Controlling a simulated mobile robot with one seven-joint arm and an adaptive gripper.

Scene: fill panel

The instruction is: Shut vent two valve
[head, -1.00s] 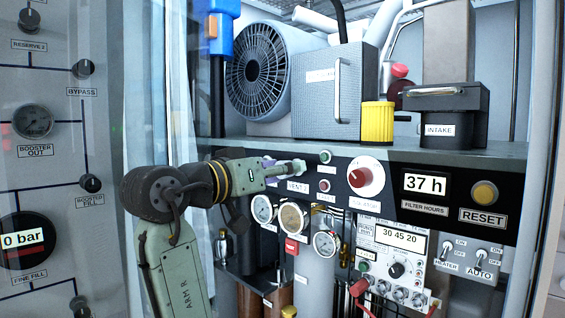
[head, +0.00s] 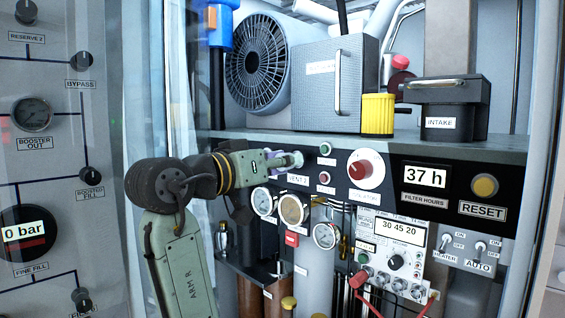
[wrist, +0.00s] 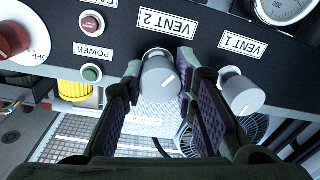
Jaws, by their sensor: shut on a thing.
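The vent two valve is a grey knob (wrist: 160,78) with a white pointer line, beside the "VENT 2" label (wrist: 166,22) in the upside-down wrist view. My gripper (wrist: 160,68) is shut on this knob, one purple-padded finger on each side. The pointer line slants relative to the label. In the head view my gripper (head: 283,161) reaches from the left to the knob, just above the VENT 2 label (head: 298,180), and mostly hides it.
The vent one knob (wrist: 241,92) is close beside my finger. Green (wrist: 92,73) and red (wrist: 92,22) buttons are on the other side. A red-centred selector (head: 360,170) is farther right. Gauges (head: 292,209) hang below; a ledge (head: 400,145) runs above.

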